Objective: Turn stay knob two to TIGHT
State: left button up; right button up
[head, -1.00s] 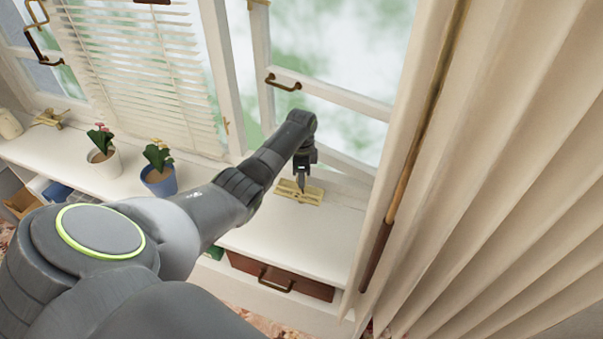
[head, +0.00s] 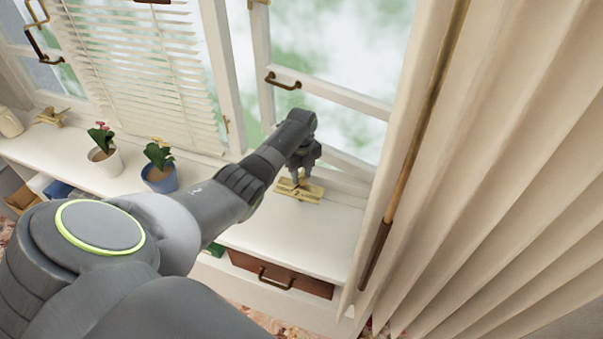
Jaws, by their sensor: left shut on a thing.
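A brass plate (head: 314,195) with small dark lettering and what looks like a 2 lies on the white sill below the right window. The lettering is too small to read surely. My left gripper (head: 300,181) points down at the plate's middle and is shut on the stay knob there. The knob is mostly hidden by the fingers, so its pointing direction cannot be told. A second brass fitting (head: 48,117) sits at the far left of the sill. My right gripper is out of view.
A white pot (head: 105,164) and a blue pot (head: 160,182) with plants stand left of my arm on the sill (head: 290,240). A cream curtain (head: 490,200) and a wooden pole (head: 408,165) close off the right. A brown drawer (head: 300,280) is below.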

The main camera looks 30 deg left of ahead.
aim_at(302, 177)
pick_arm(q)
jog(key=m, duration=0.5)
jog(key=shift+r+m, duration=0.1)
jog(key=shift+m, duration=0.2)
dwell(0.4)
jog(key=o, duration=1)
notch_tip(302, 177, up, 17)
jog(key=shift+r+b, duration=0.2)
jog(key=shift+b, duration=0.1)
